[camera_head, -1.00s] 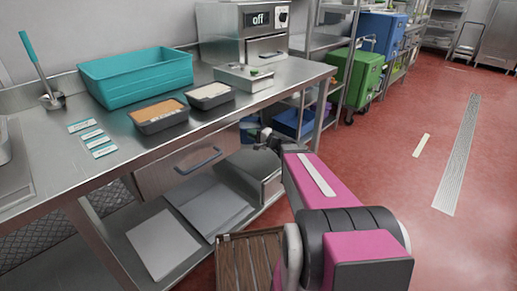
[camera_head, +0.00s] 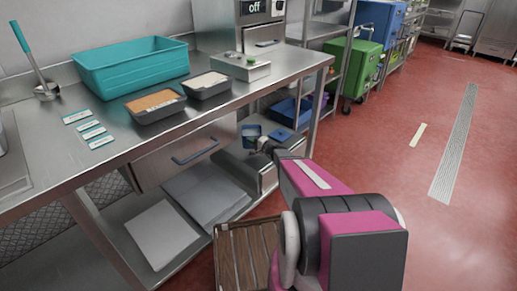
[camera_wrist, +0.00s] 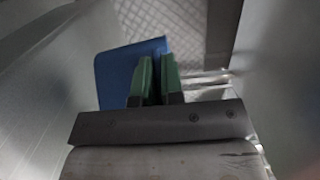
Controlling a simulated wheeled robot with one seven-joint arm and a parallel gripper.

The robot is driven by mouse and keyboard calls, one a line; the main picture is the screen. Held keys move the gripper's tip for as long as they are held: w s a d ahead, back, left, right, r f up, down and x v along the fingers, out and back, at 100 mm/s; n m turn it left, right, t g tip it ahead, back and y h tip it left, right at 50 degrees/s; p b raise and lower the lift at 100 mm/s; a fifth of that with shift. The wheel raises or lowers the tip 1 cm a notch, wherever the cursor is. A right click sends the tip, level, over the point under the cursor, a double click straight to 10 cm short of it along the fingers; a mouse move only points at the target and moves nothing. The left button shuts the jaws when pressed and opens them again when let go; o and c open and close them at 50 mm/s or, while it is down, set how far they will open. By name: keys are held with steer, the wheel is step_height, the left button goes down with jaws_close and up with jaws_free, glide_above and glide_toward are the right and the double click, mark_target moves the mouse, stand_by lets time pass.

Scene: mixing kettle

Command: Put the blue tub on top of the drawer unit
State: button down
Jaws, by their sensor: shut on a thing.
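In the wrist view the green fingertips of my gripper (camera_wrist: 157,78) are closed together on a blue thing (camera_wrist: 115,75), which appears to be the blue tub. It sits between grey metal walls, and its lower part is hidden by the gripper. In the head view my gripper (camera_head: 264,146) is low beside the table's right end, with the blue tub (camera_head: 251,131) next to it, small and partly hidden. A grey metal drawer unit (camera_head: 194,150) with a dark handle hangs under the tabletop, left of my gripper. Whether the tub touches anything below cannot be told.
A wooden crate (camera_head: 243,250) is near my base. The red floor at right is free.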

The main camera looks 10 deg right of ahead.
steer(key=shift+w+d+f, duration=0.2)
steer(key=shift+d+f, duration=0.5)
steer(key=shift+f, duration=0.4)
steer(key=shift+w+d+f, duration=0.25)
steer(key=shift+d+f, duration=0.45)
steer(key=shift+f, duration=0.35)
steer(key=shift+w+d+f, duration=0.2)
steer(key=shift+d+f, duration=0.5)
steer(key=shift+f, duration=0.4)
steer(key=c, duration=1.7)
jaws_free()
steer(key=shift+f, duration=0.2)
steer(key=o, duration=0.4)
steer(key=shift+o, duration=0.2)
steer(key=shift+r, duration=0.15)
